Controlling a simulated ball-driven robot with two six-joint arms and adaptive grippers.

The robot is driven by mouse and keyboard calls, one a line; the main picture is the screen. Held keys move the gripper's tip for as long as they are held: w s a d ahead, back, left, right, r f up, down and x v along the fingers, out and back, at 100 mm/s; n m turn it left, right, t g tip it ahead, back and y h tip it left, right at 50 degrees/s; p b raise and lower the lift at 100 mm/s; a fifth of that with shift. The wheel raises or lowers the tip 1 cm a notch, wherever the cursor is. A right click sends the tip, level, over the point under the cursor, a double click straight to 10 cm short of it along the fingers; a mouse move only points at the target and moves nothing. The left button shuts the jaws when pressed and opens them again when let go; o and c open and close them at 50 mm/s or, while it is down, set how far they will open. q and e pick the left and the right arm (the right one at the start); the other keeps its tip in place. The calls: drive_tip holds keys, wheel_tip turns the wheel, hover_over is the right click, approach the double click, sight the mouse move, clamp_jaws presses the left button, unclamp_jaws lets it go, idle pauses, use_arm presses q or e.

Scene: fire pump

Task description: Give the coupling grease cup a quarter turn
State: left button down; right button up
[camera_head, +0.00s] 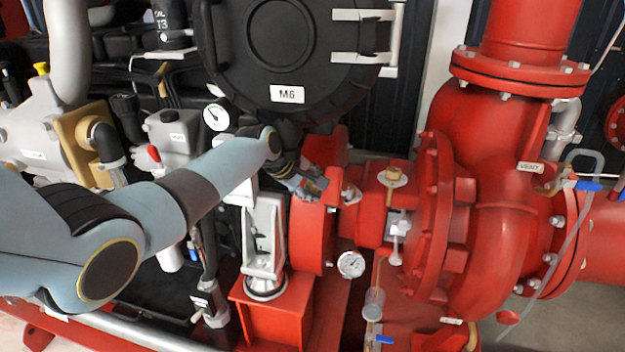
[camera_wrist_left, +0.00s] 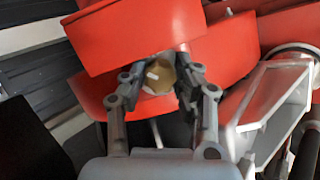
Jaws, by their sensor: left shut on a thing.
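The coupling grease cup (camera_wrist_left: 161,74) is a small brass cup with a pale mark on its face, set among red coupling parts. In the left wrist view it sits between the two fingers of my left gripper (camera_wrist_left: 160,84), which is shut on it. In the head view my left arm reaches in from the left, and my left gripper (camera_head: 310,186) is at the red coupling guard (camera_head: 312,235). There the cup is hidden by the gripper or too small to make out. My right gripper is in neither view.
A pressure gauge (camera_head: 351,264) and a brass-topped fitting (camera_head: 393,177) are right of the gripper. The large red pump (camera_head: 500,220) fills the right side. A black round housing labelled M6 (camera_head: 287,94) is just above the gripper. A grey bracket (camera_head: 264,235) stands below the wrist.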

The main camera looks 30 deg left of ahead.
use_arm(q)
drive_tip(key=shift+m+g+p, duration=0.4)
drive_tip(key=shift+m, duration=0.6)
drive_tip(key=c, duration=1.2)
unclamp_jaws()
drive_tip(key=shift+c, duration=0.2)
drive_tip(key=v, duration=0.7)
drive_tip(key=shift+s+r, duration=0.15)
drive_tip(key=shift+r, duration=0.05)
